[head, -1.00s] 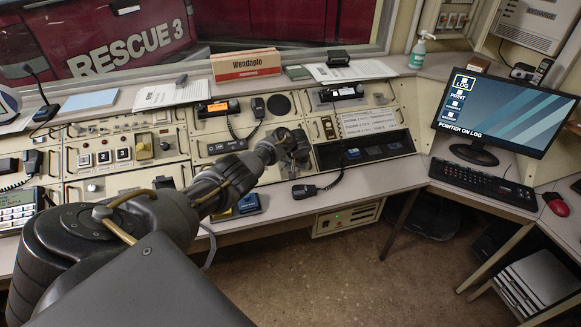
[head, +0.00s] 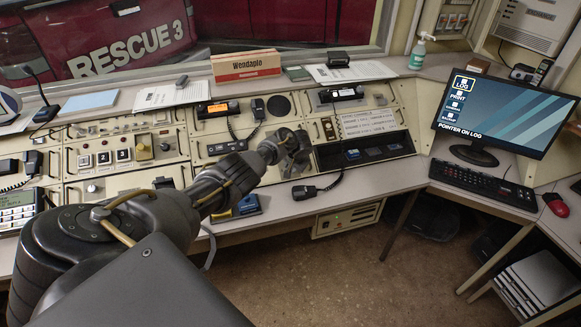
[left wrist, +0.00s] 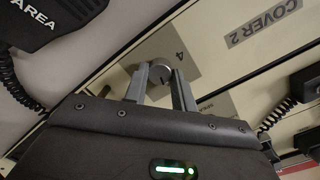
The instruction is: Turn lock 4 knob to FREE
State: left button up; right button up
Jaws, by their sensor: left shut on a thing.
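The lock 4 knob (left wrist: 161,74) is a small round grey knob on a grey plate marked "4" in the left wrist view. My left gripper (left wrist: 161,82) has its two fingers on either side of the knob and is shut on it. A dark mark shows on the knob, but I cannot read its setting. In the head view my left gripper (head: 292,150) is at the middle of the console and hides the knob. My right gripper is not in view.
A "COVER 2" label (left wrist: 273,14) is on the panel near the knob. A handset marked "AREA" (left wrist: 35,25) with a coiled cord lies close by. In the head view a hand microphone (head: 305,192) lies on the desk just below my gripper.

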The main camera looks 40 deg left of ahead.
pick_arm(q)
jog(key=m, duration=0.3)
jog(key=shift+d+m, duration=0.1)
jog(key=shift+m, duration=0.3)
jog(key=m, duration=0.3)
jog(key=shift+y+b, duration=0.3)
jog(key=shift+y, duration=0.1)
jog(key=m, duration=0.4)
jog(key=shift+d+m+y+b, duration=0.1)
jog(key=shift+m+y+b, duration=0.25)
jog(key=shift+m, duration=1.65)
jog(key=o, duration=0.7)
jog(key=shift+f, duration=0.1)
jog(key=shift+o, duration=0.2)
